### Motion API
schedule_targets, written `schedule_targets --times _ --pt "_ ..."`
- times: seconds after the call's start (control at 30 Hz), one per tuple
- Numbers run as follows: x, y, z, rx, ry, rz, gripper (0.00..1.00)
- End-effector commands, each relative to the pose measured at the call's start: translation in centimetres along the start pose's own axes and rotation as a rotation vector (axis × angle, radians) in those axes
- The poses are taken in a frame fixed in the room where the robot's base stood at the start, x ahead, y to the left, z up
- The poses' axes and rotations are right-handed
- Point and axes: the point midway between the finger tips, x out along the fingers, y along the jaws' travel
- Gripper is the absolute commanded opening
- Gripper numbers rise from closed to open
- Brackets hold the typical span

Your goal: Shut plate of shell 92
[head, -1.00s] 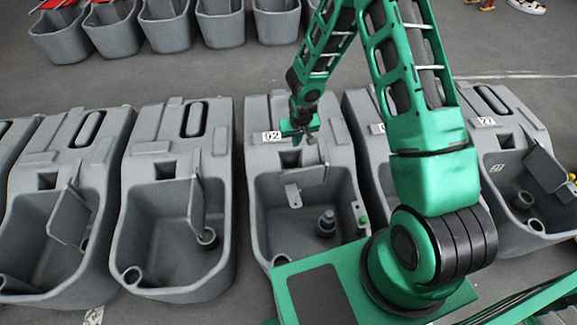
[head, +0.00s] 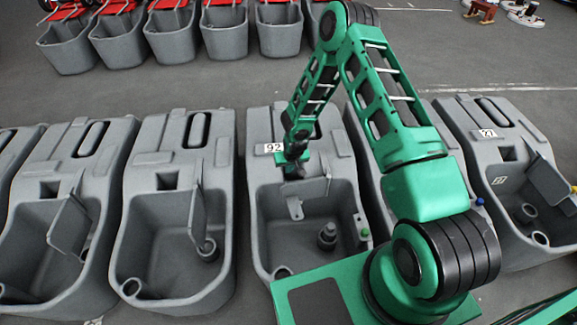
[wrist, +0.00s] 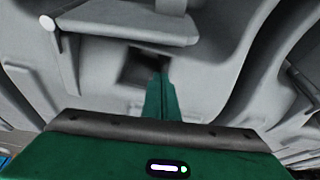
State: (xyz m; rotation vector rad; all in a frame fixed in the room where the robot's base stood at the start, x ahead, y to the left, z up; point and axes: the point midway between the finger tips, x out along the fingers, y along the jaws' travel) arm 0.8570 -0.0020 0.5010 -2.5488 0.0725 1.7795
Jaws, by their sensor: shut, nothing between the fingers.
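Shell 92 (head: 258,205) is the grey tank in the middle of the head view, with a white "92" label (head: 274,147) on its top. My gripper (head: 297,168) is shut and empty, reaching down at the back of the basin beside the label. In the wrist view its green finger (wrist: 160,98) points at a square recess (wrist: 140,68). A grey slab (wrist: 120,24) above the recess in that view looks like the plate; its angle is hard to tell. In the head view my gripper and arm partly cover that area.
Neighbouring tanks stand close on both sides; the two at left have their plates (head: 69,224) (head: 197,212) raised. A dark upright fitting (head: 327,235) and a green-capped post (head: 364,234) stand in shell 92's basin. More bins (head: 225,30) line the back beyond open floor.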

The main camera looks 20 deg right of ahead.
Motion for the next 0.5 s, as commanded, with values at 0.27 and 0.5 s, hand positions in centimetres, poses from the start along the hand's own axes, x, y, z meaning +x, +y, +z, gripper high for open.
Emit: schedule_targets --times 0.27,0.5 --pt "-0.3 0.0 3.1 0.0 -0.002 -0.001 0.0" --pt "-0.5 0.0 4.0 0.0 -0.001 0.0 0.0"
